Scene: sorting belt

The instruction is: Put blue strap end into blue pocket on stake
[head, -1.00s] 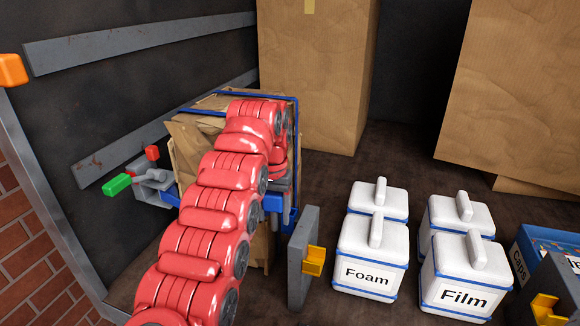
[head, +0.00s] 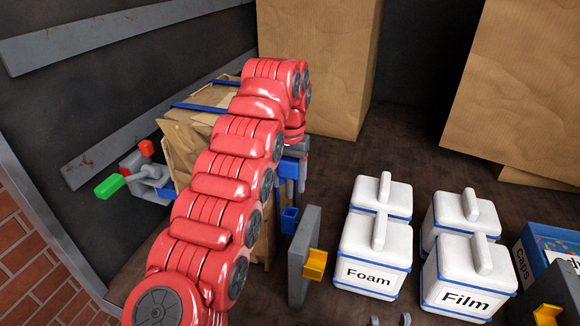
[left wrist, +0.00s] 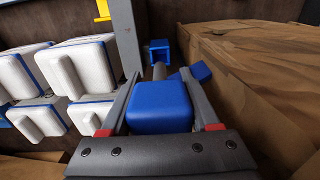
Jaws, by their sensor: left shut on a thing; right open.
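My left gripper (left wrist: 160,110) is shut on the blue strap end (left wrist: 155,106), a blue block between its fingers in the left wrist view. In the head view the strap end (head: 287,168) shows partly, below my left wrist and in front of the cardboard box. The blue pocket (head: 290,218) is a small open blue box on the left side of the grey stake (head: 303,258). In the left wrist view the pocket (left wrist: 159,50) lies beyond the strap end, apart from it. My right gripper (head: 390,321) is open; only its fingertips show at the bottom edge.
A yellow pocket (head: 315,264) sits on the stake's other side. White lidded containers labelled Foam (head: 370,262) and Film (head: 463,275) stand to the right. The strapped cardboard box (head: 185,140) is partly behind my left arm. Large cartons (head: 318,70) stand at the back.

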